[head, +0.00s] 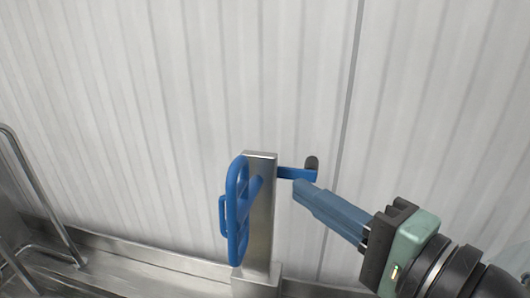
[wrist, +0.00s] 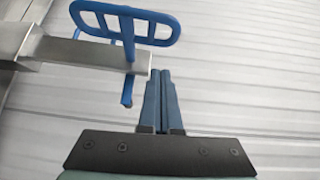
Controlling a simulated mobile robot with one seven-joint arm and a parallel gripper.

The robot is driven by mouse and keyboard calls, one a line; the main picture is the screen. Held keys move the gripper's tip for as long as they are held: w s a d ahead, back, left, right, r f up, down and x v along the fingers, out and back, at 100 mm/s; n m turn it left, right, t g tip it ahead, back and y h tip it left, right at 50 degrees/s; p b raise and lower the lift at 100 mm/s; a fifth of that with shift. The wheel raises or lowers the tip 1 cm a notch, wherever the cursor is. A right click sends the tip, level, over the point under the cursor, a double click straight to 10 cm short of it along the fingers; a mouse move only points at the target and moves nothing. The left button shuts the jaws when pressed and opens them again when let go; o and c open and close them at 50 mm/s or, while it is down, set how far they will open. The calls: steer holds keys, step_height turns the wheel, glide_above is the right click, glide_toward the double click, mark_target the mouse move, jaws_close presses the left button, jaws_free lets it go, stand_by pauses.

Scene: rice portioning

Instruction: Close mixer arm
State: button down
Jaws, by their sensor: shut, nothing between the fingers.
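The mixer arm seems to be the blue part on a grey metal post (head: 259,215). A blue grid-like frame (head: 234,210) stands on the post's left side, and a short blue arm with a dark end (head: 296,173) sticks out to the right. My gripper (head: 298,187) is shut and empty, its tips just below and right of the short blue arm; I cannot tell whether they touch. In the wrist view, the shut fingers (wrist: 161,75) point at the end of the post (wrist: 95,54). The blue frame (wrist: 126,22) is beyond, and the short arm's end (wrist: 127,92) is left of the fingers.
A white ribbed wall (head: 150,100) fills the background close behind the post. A metal ledge (head: 150,258) runs along the bottom, with a bent metal rail (head: 40,190) at the left. The space right of the post, above my gripper, is clear.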

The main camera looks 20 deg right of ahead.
steer(key=shift+m+y, duration=0.3)
steer(key=b+x, duration=0.1)
steer(key=x, duration=0.2)
steer(key=b+x, duration=0.1)
steer(key=x, duration=0.2)
steer(key=b+x, duration=0.1)
steer(key=x, duration=0.2)
steer(key=shift+f, duration=0.4)
steer(key=shift+w+f+b, duration=0.15)
steer(key=shift+f+b, duration=0.05)
steer(key=shift+b, duration=0.1)
